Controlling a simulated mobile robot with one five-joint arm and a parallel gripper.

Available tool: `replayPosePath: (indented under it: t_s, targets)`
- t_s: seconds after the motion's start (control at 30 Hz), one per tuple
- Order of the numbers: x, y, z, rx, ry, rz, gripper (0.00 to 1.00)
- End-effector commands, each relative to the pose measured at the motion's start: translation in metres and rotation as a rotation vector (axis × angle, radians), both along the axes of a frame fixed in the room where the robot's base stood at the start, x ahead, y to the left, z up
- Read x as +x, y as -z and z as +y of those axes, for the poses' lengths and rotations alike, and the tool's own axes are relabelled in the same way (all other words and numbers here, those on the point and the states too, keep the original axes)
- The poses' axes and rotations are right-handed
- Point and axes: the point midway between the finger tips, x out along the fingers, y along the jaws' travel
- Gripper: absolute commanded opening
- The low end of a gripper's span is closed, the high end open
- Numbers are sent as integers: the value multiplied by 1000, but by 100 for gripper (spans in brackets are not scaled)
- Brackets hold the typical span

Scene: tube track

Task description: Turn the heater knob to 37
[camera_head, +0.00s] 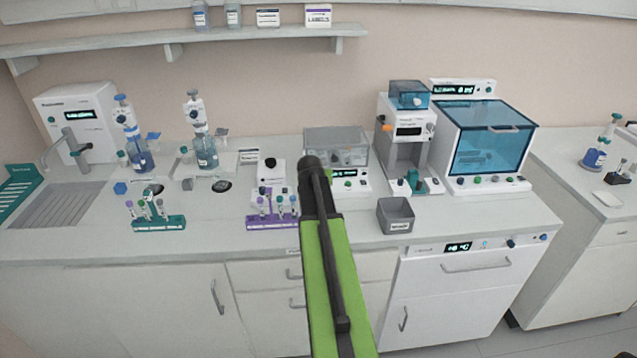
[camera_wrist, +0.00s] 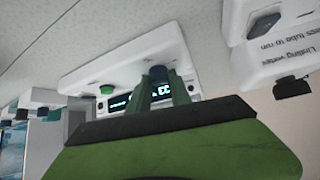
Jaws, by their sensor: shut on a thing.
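The heater (camera_head: 349,174) is a white unit with a grey lidded top and a small lit display, at the back of the bench behind my arm. In the wrist view its white housing (camera_wrist: 120,60) appears tilted, with a dark display (camera_wrist: 118,103) partly hidden by my fingers. Its reading is not legible. A dark blue-grey knob (camera_wrist: 157,72) sits on the housing, between the tips of my green gripper fingers (camera_wrist: 161,84). My gripper is shut on this knob. In the head view my arm hides the gripper and the knob. A green button (camera_wrist: 107,89) is beside the display.
A purple tube rack (camera_head: 272,222) stands left of my arm and a grey bin (camera_head: 396,216) right of it. A white instrument (camera_head: 404,150) and a blue-windowed cabinet (camera_head: 487,145) stand further right. In the wrist view another labelled white unit (camera_wrist: 270,45) is close by.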

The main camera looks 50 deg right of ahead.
Motion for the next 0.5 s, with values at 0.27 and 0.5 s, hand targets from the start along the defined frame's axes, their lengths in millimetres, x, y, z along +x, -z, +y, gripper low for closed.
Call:
replayPosePath:
  t_s: [0.27, 0.5]
  targets:
    - [0, 1, 2, 5, 4, 1, 0]
    - [0, 1, 1, 4, 4, 1, 42]
